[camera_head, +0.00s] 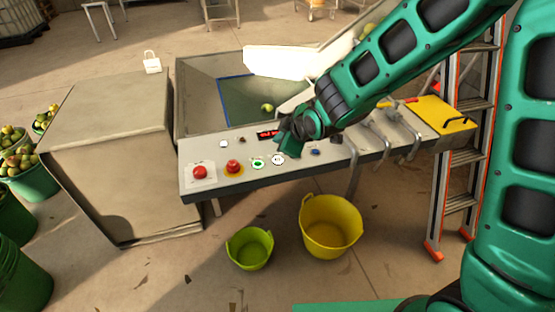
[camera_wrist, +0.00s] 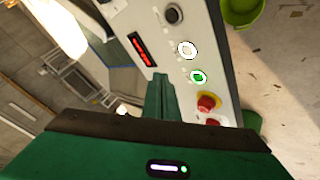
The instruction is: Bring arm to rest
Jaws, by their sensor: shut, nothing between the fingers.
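My green arm reaches from the right across the head view. My gripper (camera_head: 286,148) is over the back edge of the grey control panel (camera_head: 215,178), above the buttons. It is shut and empty in the wrist view (camera_wrist: 162,84). The panel has a green button (camera_head: 258,163), a white button (camera_head: 278,159), a red mushroom button on a yellow base (camera_head: 233,167) and another red button (camera_head: 200,172). The green button (camera_wrist: 198,77) is ringed in bright light in the wrist view.
A hopper (camera_head: 185,95) with one fruit lies behind the panel. A grey box (camera_head: 105,140) stands left, with fruit-filled green tubs (camera_head: 25,180) beyond. A green bucket (camera_head: 249,248) and yellow tub (camera_head: 331,226) are on the floor in front. An orange ladder (camera_head: 468,150) stands right.

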